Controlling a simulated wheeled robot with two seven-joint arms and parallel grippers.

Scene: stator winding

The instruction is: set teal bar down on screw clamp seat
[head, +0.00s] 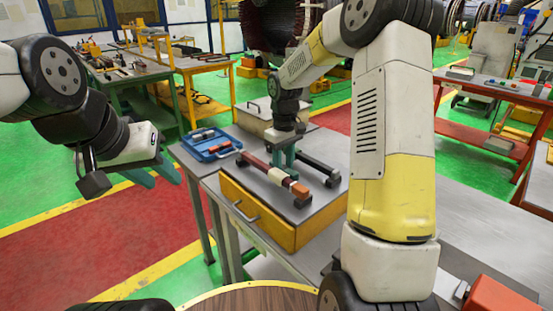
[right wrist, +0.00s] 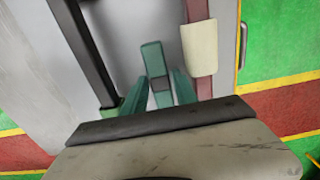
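My right gripper (head: 284,158) is low over the grey bench top, between two bars. In the right wrist view its teal fingers (right wrist: 160,80) flank the short teal bar (right wrist: 153,60) and appear shut on it. In the head view the bar is hard to tell from the teal fingers. A dark bar (head: 317,163) lies to the right. I cannot tell which part is the screw clamp seat. My left gripper (head: 155,176) is open and empty, away from the bench.
The bench has an orange drawer front (head: 262,218) with a handle. A blue tray (head: 208,147) with small parts stands at its left, and a beige case (head: 262,118) behind. Maroon bar and dark bar leave a narrow strip around the right gripper.

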